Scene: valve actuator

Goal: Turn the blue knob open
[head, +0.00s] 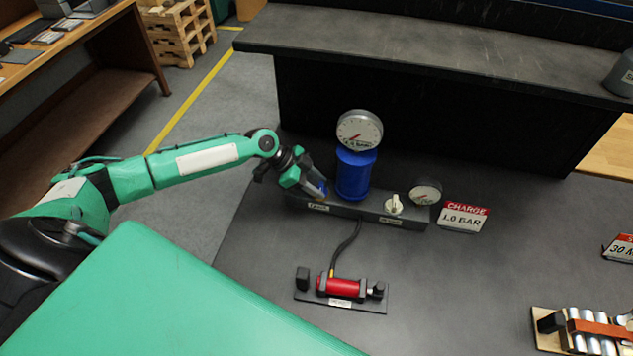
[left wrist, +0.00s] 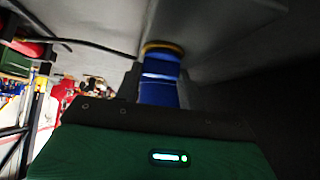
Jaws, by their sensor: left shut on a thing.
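The black manifold block (head: 362,210) sits on the dark table, with a blue cylinder (head: 354,174) standing on it. My left gripper (head: 319,190) is at the block's left end, beside the blue cylinder, and is shut on the blue knob. In the head view the gripper mostly hides the knob. In the left wrist view the blue knob (left wrist: 160,80) shows between the jaws, with a brass-yellow ring at its far end. A white knob (head: 394,204) stands toward the block's right end. My right gripper is not in view.
A large gauge (head: 359,131) tops the blue cylinder, and a smaller gauge (head: 427,190) is at the right. A hose runs to a red actuator (head: 340,286) in front. A dark raised shelf (head: 440,50) stands behind.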

